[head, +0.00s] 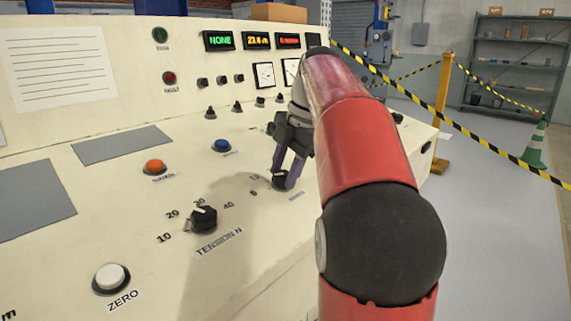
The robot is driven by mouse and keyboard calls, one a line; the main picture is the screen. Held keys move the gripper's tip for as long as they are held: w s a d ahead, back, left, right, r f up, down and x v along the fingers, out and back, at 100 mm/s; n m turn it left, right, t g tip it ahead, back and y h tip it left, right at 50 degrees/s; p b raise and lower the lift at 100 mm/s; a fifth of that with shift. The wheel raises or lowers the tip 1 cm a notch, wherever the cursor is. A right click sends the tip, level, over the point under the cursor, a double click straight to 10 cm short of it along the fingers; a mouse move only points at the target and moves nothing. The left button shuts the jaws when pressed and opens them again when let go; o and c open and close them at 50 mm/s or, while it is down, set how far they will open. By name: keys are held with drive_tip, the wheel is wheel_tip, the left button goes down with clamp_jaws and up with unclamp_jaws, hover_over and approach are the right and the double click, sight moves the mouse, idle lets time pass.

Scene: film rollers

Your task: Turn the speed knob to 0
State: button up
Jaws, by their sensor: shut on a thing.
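My gripper (287,181) reaches down to the sloped cream panel (110,215) at its right side. Its purple fingers are shut on a small dark knob (280,185). A "0" mark shows just left of this knob, and another faint mark lies above it. The fingers hide most of the knob, so its pointer cannot be read, and its name label is not readable. My red and black arm covers the panel to the right of the gripper. A larger black knob marked TENSION N (204,219) stands in front and to the left, apart from the gripper.
A white ZERO button (110,278), an orange button (155,167) and a blue button (222,146) sit on the panel. Small knobs and lit displays (219,40) line the upright back panel. Yellow-black tape (450,125) and a green cone (535,145) stand beyond.

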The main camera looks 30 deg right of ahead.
drive_tip(key=shift+n, duration=0.9)
drive_tip(key=o, duration=1)
drive_tip(key=shift+r, duration=0.1)
drive_tip(key=v, duration=0.7)
drive_tip(key=shift+r, duration=0.3)
